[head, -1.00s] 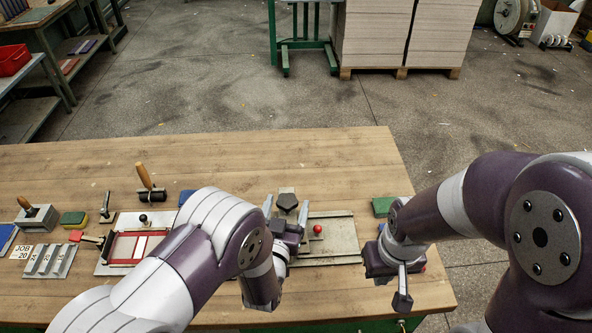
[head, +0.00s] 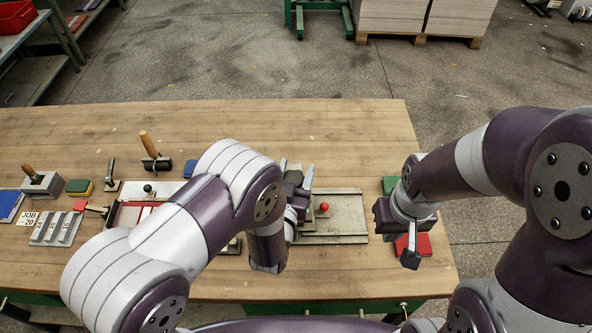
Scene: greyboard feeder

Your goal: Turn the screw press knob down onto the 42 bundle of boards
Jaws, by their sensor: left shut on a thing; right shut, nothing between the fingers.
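The dark screw press knob (head: 293,178) stands at the middle of the bench, mostly hidden by my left gripper. My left gripper (head: 296,174) is shut on the knob, one finger on each side. My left arm covers the near side of the press. A grey plate (head: 345,212) with a red ball (head: 323,208) lies just right of the knob. I cannot make out the 42 bundle of boards; the area under the knob is hidden. My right gripper (head: 410,258) is shut and empty, pointing down at the right end of the bench, by a red pad (head: 424,243).
A wooden-handled roller (head: 152,152), a block with a handle (head: 41,184), a JOB 20 card (head: 31,218) and labelled grey blocks (head: 55,229) are further left. The back of the bench (head: 230,118) is clear.

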